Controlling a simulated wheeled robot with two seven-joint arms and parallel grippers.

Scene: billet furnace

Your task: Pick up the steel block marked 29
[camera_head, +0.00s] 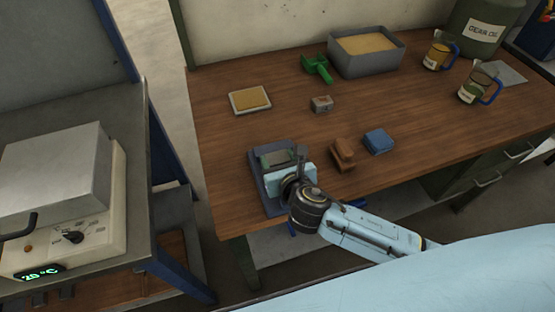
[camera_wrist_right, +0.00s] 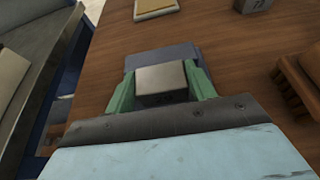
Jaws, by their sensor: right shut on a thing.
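My right gripper (camera_head: 281,159) is over a blue-grey tray (camera_head: 263,183) at the near left part of the wooden table. In the right wrist view, its two green fingers (camera_wrist_right: 162,88) are shut on a grey steel block (camera_wrist_right: 162,76), one on each side. Dark marks on the block's near face are too small to read. I cannot tell whether the block touches the tray. A second small steel block (camera_head: 321,103) sits on the table farther back; its mark is unclear. My left gripper is not in view.
A brown brush (camera_head: 343,153) and a blue block (camera_head: 379,141) lie right of the tray. Behind are a tan pad on a plate (camera_head: 250,99), a green scoop (camera_head: 317,68) and a grey bin (camera_head: 367,51). A furnace (camera_head: 65,200) stands left on another bench.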

